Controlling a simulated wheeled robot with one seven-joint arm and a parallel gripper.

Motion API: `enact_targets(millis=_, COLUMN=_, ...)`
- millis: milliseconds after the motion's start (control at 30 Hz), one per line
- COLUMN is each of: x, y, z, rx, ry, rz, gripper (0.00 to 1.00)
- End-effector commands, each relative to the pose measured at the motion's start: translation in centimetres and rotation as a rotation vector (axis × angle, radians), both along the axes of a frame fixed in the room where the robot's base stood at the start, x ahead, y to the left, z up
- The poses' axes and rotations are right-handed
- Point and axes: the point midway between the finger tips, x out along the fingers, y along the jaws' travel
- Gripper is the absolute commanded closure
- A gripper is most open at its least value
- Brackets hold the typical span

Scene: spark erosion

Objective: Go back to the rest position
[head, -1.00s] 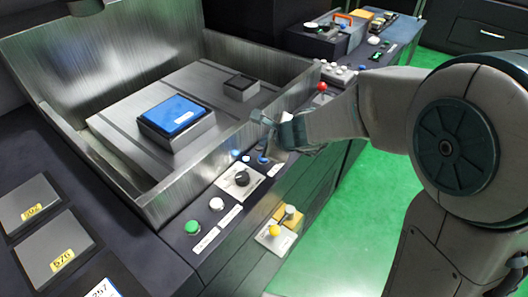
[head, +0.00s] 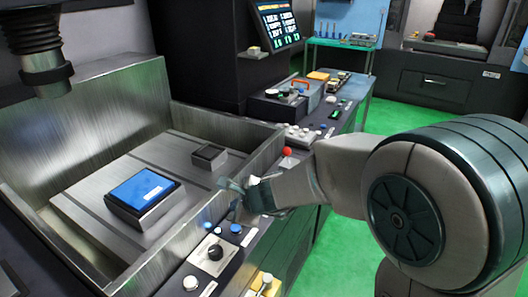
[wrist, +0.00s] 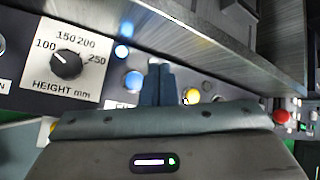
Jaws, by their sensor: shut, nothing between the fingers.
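My gripper (head: 236,196) is over the front control panel of the machine, just outside the tank wall. In the wrist view my gripper (wrist: 157,68) has its two fingers together with nothing between them. A black height knob (wrist: 66,65) on a white plate is left of the fingers, and it also shows in the head view (head: 214,252). A blue button (wrist: 134,79) is close beside the fingers on the left. Whether the fingertips touch the panel cannot be told.
The steel tank (head: 262,137) holds a block with a blue top (head: 145,187) and a small dark block (head: 208,154). A red knob (head: 287,152) stands along the panel near my arm. A screen (head: 277,24) and a bench (head: 350,95) are farther back.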

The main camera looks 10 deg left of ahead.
Motion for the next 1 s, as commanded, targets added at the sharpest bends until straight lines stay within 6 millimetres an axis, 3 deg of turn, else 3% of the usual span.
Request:
enact_targets(millis=167, x=-0.5, y=-1.3, z=1.3, rx=-0.033, ry=-0.054, rz=0.079, gripper=1.0)
enact_targets(millis=367, x=-3.4, y=-5.9, z=4.1, rx=-0.189, ry=-0.217, rz=0.361, gripper=1.0)
enact_targets(millis=700, x=-11.1, y=-16.7, z=5.2, rx=-0.612, ry=-0.369, rz=0.871, gripper=1.0)
enact_targets(millis=1000, x=-17.4, y=-26.3, z=4.6, rx=-0.971, ry=-0.284, rz=1.211, gripper=1.0)
